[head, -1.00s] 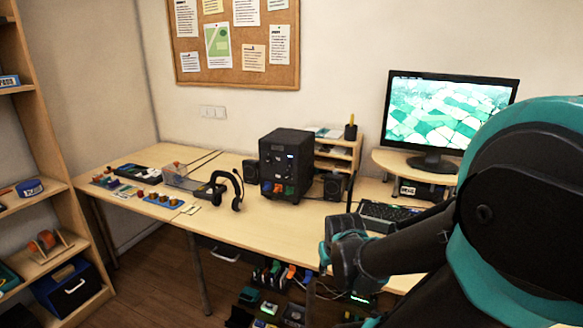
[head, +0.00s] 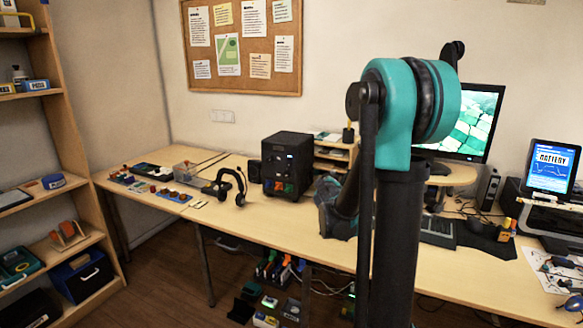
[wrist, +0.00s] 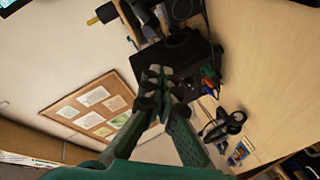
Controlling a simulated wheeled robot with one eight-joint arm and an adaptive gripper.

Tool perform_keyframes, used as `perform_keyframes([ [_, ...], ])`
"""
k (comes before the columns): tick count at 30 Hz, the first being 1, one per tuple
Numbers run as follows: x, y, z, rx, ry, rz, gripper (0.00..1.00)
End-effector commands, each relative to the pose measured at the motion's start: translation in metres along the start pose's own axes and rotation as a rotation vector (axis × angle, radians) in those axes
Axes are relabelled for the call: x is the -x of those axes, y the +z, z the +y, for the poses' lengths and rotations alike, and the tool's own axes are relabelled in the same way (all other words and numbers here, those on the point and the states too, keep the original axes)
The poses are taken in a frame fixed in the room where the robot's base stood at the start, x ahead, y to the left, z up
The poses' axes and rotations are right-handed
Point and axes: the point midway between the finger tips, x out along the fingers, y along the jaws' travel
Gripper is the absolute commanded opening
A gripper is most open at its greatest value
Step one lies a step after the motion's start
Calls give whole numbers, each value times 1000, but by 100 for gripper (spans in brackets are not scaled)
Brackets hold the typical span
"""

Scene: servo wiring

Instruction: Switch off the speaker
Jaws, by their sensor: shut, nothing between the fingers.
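A small dark speaker (head: 254,171) stands on the desk at the left side of a large black box (head: 288,158) with coloured sockets low on its front. A second small speaker at the box's right is hidden behind my arm in the head view. In the wrist view a dark object with a round face (wrist: 182,10) beside the black box (wrist: 190,62) looks like that speaker; no switch can be made out.
A headset (head: 234,186) on a stand is left of the box. A keyboard (head: 438,231), monitor (head: 468,125) and tablet (head: 551,169) are to the right. A small wooden organizer (head: 333,150) stands behind. The front desk edge is mostly bare.

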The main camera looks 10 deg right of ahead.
Motion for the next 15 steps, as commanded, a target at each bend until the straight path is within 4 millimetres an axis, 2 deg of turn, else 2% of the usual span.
perform_keyframes([
  [8, -47, -42, -9, 276, 97, 189, 0],
  [15, -79, -78, -45, 555, 167, 379, 0],
])
